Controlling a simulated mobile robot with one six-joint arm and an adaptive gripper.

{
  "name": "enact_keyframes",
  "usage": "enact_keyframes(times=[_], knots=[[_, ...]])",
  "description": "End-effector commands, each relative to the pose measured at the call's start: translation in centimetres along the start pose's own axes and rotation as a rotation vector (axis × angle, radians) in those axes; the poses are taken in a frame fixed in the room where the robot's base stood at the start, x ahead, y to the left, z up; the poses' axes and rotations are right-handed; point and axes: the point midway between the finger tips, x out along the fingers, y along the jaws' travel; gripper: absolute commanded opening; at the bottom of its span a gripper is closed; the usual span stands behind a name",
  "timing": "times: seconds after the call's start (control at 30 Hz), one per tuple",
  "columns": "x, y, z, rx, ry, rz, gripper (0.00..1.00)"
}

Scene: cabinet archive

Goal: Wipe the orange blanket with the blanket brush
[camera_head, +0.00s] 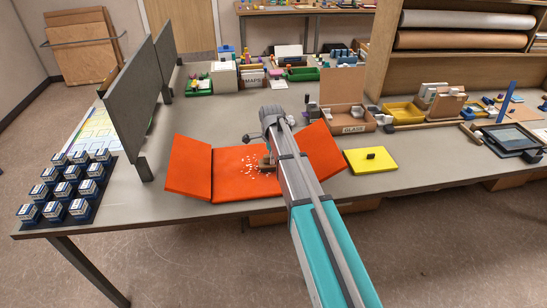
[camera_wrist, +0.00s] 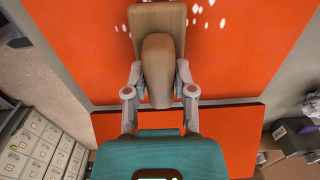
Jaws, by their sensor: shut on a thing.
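The orange blanket (camera_head: 228,165) lies on the table, its left and right parts tilted up beside a flat middle. White specks are scattered on the middle part; a few also show on the blanket in the wrist view (camera_wrist: 80,60). My gripper (camera_wrist: 157,78) is shut on the tan handle of the blanket brush (camera_wrist: 158,50), one finger on each side. The brush head is over the middle of the blanket beside the specks. In the head view the brush (camera_head: 265,162) is partly hidden by my arm. I cannot tell whether its bristles touch the blanket.
A yellow pad (camera_head: 385,163) with a small black item lies right of the blanket. Grey upright panels (camera_head: 133,95) stand at left, near a rack of small boxes (camera_head: 62,190). A cardboard box marked GLASS (camera_head: 340,108) and other containers stand behind.

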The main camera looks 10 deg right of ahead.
Motion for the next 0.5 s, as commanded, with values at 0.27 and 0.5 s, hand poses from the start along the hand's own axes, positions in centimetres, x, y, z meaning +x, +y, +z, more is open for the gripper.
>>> enact_keyframes(times=[0.27,0.5], knots=[[0.1,0.0,0.4,-0.002,-0.004,0.0,0.0],[-0.1,0.0,1.7,-0.001,-0.004,0.0,0.0]])
